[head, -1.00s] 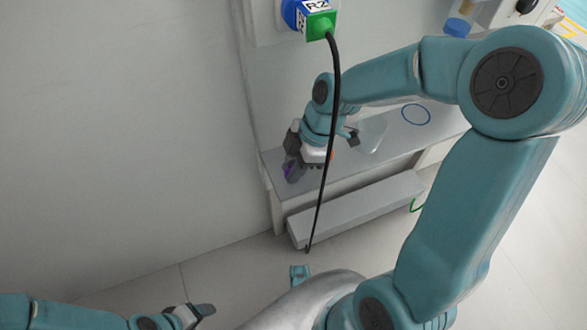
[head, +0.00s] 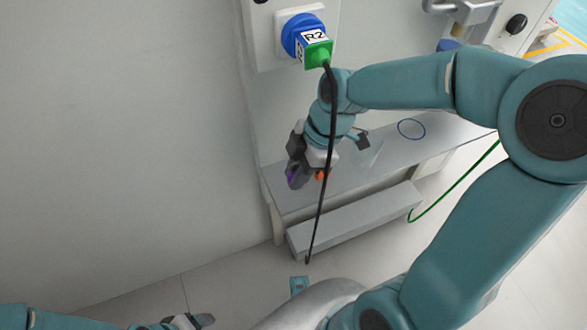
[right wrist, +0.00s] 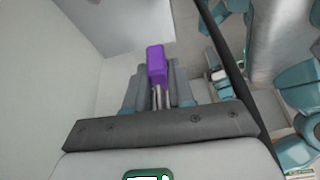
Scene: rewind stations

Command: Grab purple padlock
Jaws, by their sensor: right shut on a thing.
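The purple padlock (right wrist: 156,64) shows in the right wrist view between the fingers of my right gripper, with its metal shackle toward the palm. My right gripper (right wrist: 157,88) is shut on it. In the head view my right gripper (head: 296,172) is above the left end of the grey bench, and only a small purple patch of the padlock (head: 291,176) shows beside the dark fingers. My left gripper (head: 198,320) is at the bottom edge of the head view, mostly cut off, and its jaw state is unclear.
A black cable (head: 325,150) hangs from a green and blue plug marked R2 (head: 312,45), in front of my right gripper. The grey bench (head: 440,132) holds a blue ring (head: 411,129) and stands against the wall. A lower step (head: 350,220) and a green cable (head: 455,187) are below.

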